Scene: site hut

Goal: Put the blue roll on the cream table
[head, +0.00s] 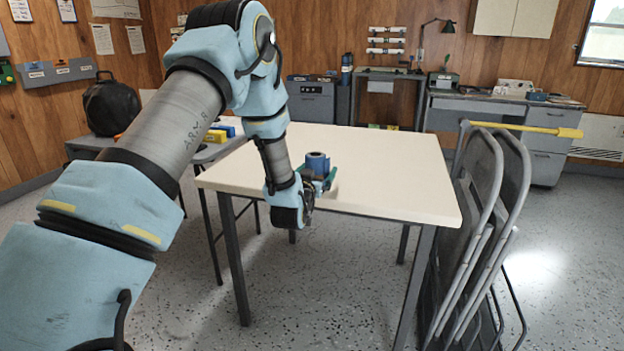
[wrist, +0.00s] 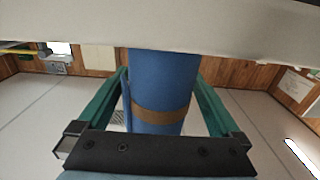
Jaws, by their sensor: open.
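The blue roll (head: 317,162) stands upright on the cream table (head: 385,165), near its front edge. In the wrist view, which is upside down, the blue roll (wrist: 165,85) with a brown band stands against the pale table top (wrist: 230,28). My gripper (head: 320,180) is open at the table's front edge, with its green fingers on either side of the roll. In the wrist view the fingers of my gripper (wrist: 163,80) flank the roll. Part of the roll's lower side is hidden by the gripper in the head view.
Folded grey chairs (head: 485,215) lean at the table's right side, with a yellow bar (head: 525,129) above them. A lower table (head: 90,142) with a black bag (head: 111,105) is at the left. The rest of the cream table top is clear.

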